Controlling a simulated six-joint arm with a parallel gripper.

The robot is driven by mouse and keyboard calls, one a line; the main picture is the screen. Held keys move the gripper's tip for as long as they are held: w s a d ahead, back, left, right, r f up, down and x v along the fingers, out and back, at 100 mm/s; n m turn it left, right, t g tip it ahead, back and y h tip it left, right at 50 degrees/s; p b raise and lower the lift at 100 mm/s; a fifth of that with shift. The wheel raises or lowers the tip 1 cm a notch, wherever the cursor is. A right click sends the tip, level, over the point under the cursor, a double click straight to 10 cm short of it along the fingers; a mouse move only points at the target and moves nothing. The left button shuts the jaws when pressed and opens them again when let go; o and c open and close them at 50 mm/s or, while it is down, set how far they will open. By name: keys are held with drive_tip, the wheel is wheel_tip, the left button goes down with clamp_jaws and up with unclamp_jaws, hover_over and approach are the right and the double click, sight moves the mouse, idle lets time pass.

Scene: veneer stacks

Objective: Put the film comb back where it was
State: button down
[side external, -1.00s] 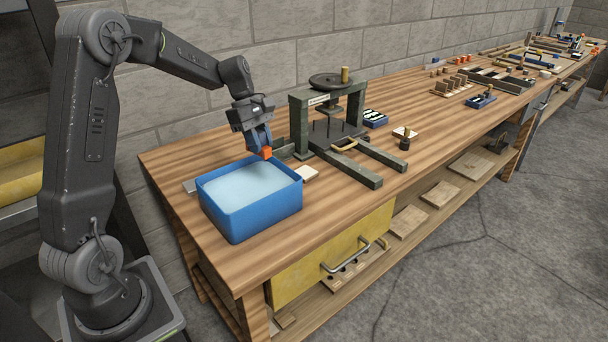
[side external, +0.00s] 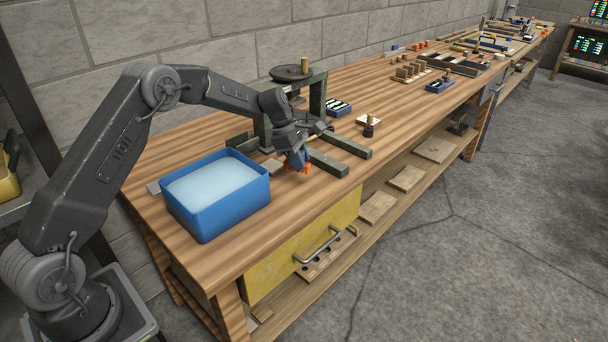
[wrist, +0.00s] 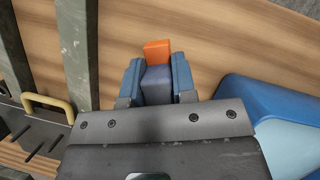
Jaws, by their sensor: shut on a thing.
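My gripper (side external: 297,158) points down over the bench top, between the blue tub and the front legs of the press. In the wrist view my gripper (wrist: 157,72) has its two blue fingers shut on a grey-blue piece with an orange end, apparently the film comb (wrist: 157,50). The orange part of the film comb (side external: 301,169) shows low at the fingertips in the side view. It is close to the wood; whether it touches is unclear. Any comb teeth are too small or hidden to see.
The blue tub (side external: 220,210) with pale liquid stands left of my gripper. The dark press (side external: 318,100) stands behind it, one leg (side external: 327,163) close by on the right. A yellow handle (wrist: 47,103) shows in the wrist view. The bench's front edge is near.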

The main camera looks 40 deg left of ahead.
sight(304, 186)
drive_tip(key=shift+w+d+f, duration=0.35)
drive_tip(key=shift+d+f, duration=0.05)
drive_tip(key=shift+d, duration=0.15)
drive_tip(key=shift+f, duration=2)
drive_tip(key=shift+f, duration=0.1)
drive_tip(key=c, duration=0.9)
unclamp_jaws()
